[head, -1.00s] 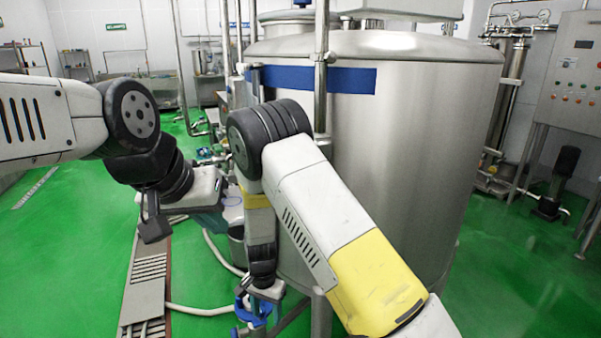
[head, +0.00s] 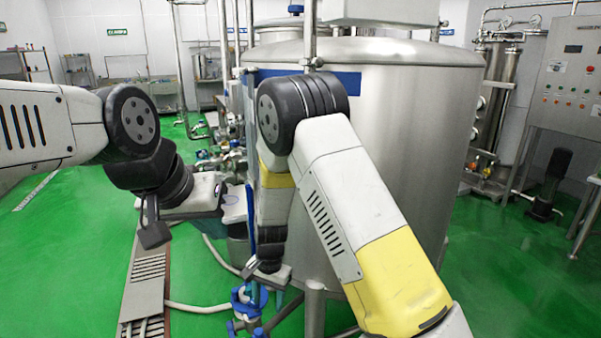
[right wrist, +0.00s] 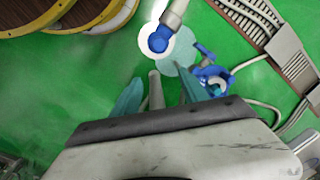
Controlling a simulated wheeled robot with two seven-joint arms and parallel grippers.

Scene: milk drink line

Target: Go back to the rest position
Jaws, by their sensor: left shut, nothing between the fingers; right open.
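My left gripper (head: 236,204) is at the left of the head view, with teal fingers, and holds nothing. My right arm rises in front of the tank and bends down at the elbow. Its gripper points at the floor beside a tank leg; the arm and wrist partly hide it in the head view. In the right wrist view the right gripper (right wrist: 160,94) has two teal fingers spread apart with nothing held between them.
A large steel tank (head: 400,150) stands close behind my right arm. A blue valve (head: 247,303) on pipework is low near my right gripper, also in the right wrist view (right wrist: 213,77).

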